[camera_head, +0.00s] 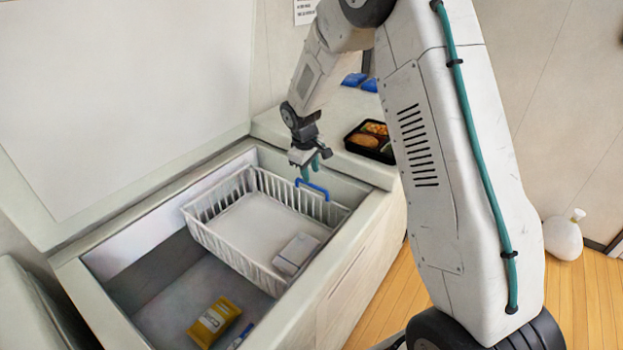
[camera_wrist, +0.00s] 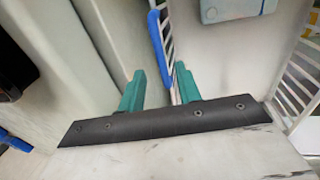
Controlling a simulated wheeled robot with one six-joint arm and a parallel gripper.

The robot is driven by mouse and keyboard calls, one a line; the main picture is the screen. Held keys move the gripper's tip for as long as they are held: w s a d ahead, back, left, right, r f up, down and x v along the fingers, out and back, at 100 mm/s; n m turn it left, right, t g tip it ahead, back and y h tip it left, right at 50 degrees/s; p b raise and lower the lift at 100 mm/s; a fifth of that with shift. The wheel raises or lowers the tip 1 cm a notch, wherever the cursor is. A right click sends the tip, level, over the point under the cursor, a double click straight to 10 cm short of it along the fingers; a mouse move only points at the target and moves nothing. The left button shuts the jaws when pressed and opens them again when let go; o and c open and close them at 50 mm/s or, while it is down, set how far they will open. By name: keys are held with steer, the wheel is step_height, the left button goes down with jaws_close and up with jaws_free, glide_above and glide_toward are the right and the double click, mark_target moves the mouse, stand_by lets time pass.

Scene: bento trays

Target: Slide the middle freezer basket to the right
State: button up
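The white wire freezer basket (camera_head: 228,246) sits in the open chest freezer (camera_head: 75,290), toward its far right end, with a blue handle (camera_head: 313,189) on its rim. A white box (camera_head: 297,252) lies inside the basket. My gripper (camera_head: 311,168) is just above the handle, pointing down. In the wrist view its teal fingers (camera_wrist: 160,72) are apart. The blue handle (camera_wrist: 157,44) and the basket's wire wall (camera_wrist: 168,38) appear between them in the picture. I cannot tell whether the fingers touch the handle.
A bento tray (camera_head: 371,140) and blue packs (camera_head: 355,80) rest on the counter beyond. A white bag (camera_head: 563,238) stands on the wooden floor.

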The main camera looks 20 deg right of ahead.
steer(key=shift+v, duration=1.55)
